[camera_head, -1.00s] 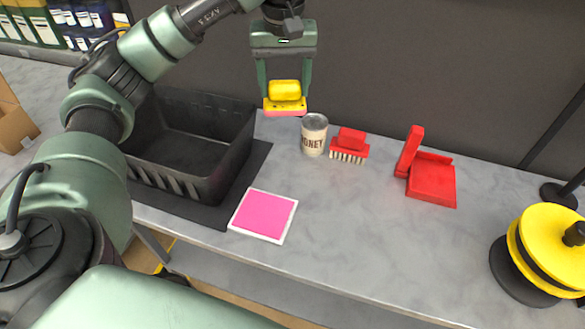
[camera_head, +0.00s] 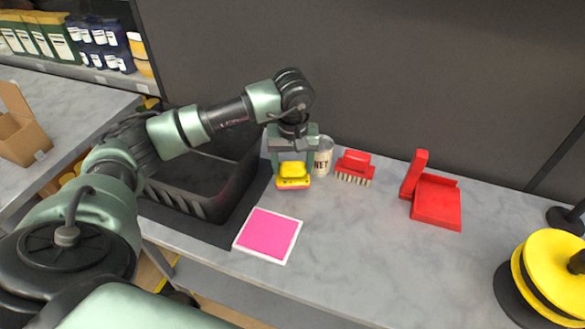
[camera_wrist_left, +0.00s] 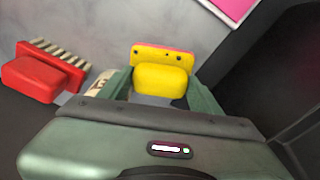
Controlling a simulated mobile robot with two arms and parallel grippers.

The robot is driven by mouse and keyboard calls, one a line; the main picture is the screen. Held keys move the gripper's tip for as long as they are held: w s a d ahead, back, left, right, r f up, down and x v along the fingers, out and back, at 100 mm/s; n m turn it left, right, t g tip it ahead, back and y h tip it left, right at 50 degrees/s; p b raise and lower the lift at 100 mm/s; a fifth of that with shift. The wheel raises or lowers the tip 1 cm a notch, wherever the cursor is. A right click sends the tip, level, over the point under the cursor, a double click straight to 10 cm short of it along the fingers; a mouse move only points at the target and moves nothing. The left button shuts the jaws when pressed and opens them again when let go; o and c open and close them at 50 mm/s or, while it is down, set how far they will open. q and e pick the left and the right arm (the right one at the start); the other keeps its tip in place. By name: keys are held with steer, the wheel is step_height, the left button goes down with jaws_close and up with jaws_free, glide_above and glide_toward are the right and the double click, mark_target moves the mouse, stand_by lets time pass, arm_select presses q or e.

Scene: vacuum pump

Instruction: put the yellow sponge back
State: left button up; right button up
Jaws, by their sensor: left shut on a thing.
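A yellow sponge (camera_head: 294,172) with a pink-red layer underneath is held between the fingers of my left gripper (camera_head: 293,168). It also shows in the left wrist view (camera_wrist_left: 162,75) between the fingers. The gripper is shut on it and points down, just left of and in front of the honey can. A pink square with a white border (camera_head: 268,235) lies on the counter in front of the sponge; a corner of it shows in the wrist view (camera_wrist_left: 236,6). Whether the sponge touches the counter I cannot tell. My right gripper is not in view.
The honey can (camera_head: 323,155), a red brush (camera_head: 354,168) and a red dustpan-like piece (camera_head: 436,203) stand to the right. A yellow-and-black round object (camera_head: 552,270) is at far right. The front middle counter is clear.

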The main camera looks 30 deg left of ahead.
arm_select(q)
step_height(320, 180, down, 2)
steer(key=shift+f, duration=0.1)
steer(key=shift+f, duration=0.1)
steer(key=o, duration=1.2)
